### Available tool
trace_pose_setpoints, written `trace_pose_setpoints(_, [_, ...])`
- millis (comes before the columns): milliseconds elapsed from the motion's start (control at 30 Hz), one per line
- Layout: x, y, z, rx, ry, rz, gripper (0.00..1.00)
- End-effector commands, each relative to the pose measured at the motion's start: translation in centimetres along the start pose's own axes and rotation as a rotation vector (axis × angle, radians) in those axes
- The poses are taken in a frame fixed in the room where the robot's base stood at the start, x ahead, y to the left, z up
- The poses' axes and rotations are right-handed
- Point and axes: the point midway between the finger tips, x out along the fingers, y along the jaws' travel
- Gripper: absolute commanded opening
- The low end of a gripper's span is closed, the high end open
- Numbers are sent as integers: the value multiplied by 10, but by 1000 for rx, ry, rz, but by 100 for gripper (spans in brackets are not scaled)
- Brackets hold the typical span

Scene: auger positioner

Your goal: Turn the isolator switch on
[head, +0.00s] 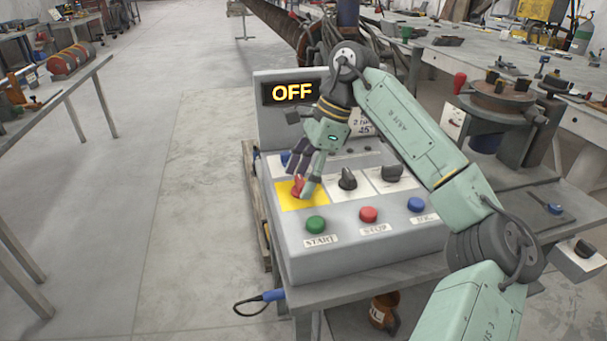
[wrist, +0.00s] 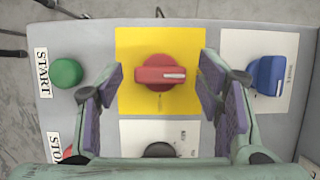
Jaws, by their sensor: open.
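The isolator switch (wrist: 158,75) is a red rotary knob with a white mark, on a yellow plate (wrist: 135,45) of the grey control box. In the wrist view its handle lies level across the picture, with the mark to the right. In the head view the red knob (head: 297,187) shows partly behind a finger. My gripper (head: 303,180) is over the yellow plate. In the wrist view its fingers (wrist: 162,88) are open, one on each side of the knob, with gaps between pads and knob. The display (head: 292,93) reads OFF.
A green START button (head: 316,225), a red button (head: 368,214) and a blue button (head: 415,204) line the box front. Black knobs (head: 347,180) sit right of the yellow plate. A blue knob (wrist: 268,75) is beside it. Open floor lies left.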

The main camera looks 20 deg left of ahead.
Motion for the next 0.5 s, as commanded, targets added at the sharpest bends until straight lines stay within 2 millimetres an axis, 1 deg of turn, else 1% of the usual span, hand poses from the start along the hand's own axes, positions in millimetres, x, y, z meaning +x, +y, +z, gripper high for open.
trace_pose_setpoints(167, [0,0,0,0,0,0,60])
trace_pose_setpoints(500, [0,0,0,0,0,0,38])
